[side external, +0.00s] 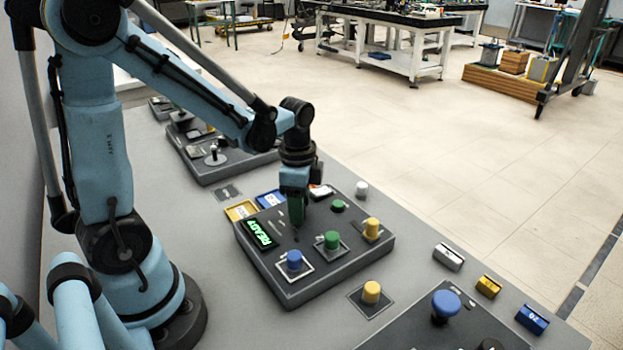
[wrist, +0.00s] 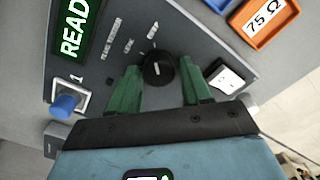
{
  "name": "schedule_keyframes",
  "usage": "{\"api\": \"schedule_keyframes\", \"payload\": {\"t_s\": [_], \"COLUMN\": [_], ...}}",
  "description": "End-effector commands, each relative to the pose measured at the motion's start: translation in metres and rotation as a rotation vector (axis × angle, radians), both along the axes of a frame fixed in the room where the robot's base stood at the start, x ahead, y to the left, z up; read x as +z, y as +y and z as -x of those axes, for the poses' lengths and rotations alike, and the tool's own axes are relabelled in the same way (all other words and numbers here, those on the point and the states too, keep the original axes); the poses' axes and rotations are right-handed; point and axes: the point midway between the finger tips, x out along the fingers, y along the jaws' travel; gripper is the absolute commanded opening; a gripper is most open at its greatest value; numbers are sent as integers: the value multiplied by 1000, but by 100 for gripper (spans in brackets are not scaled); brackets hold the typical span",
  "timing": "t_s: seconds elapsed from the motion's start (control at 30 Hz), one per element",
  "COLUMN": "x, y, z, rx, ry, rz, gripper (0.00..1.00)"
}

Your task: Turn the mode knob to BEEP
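The mode knob (wrist: 158,69) is black and round with a white pointer mark, and it sits on the dark grey panel in the wrist view. Small printed labels (wrist: 127,46) lie along its upper left; I cannot read them surely. My gripper (wrist: 161,76) has green fingers, one on each side of the knob, open with a gap at the right finger. I cannot tell whether the left finger touches it. In the side external view my gripper (side external: 297,222) points down over the panel (side external: 325,265), and the knob is hidden there.
A lit green READY display (side external: 258,234) is left of my gripper. Blue (side external: 294,260), green (side external: 331,240) and yellow (side external: 371,227) buttons stand in front and right. A white-faced part (wrist: 226,77) is close to the right finger. An orange 75 Ω holder (wrist: 262,22) lies beyond the panel edge.

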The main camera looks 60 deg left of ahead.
Motion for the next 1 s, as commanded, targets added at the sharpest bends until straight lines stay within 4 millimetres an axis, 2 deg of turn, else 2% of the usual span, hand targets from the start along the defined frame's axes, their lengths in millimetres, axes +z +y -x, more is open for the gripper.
{"api": "schedule_keyframes", "payload": {"t_s": [0.03, 0.07, 0.47, 0.67, 1.0], "x": [0, 0, 5, 26, 76], "y": [0, 0, 0, 0, 0], "z": [0, 0, 1, 1, 1], "rx": [0, 0, 1, 1, 1], "ry": [1, 1, 4, 4, 4], "rz": [-1, 0, -1, -1, -1], "gripper": [56, 60, 60, 60, 60]}}
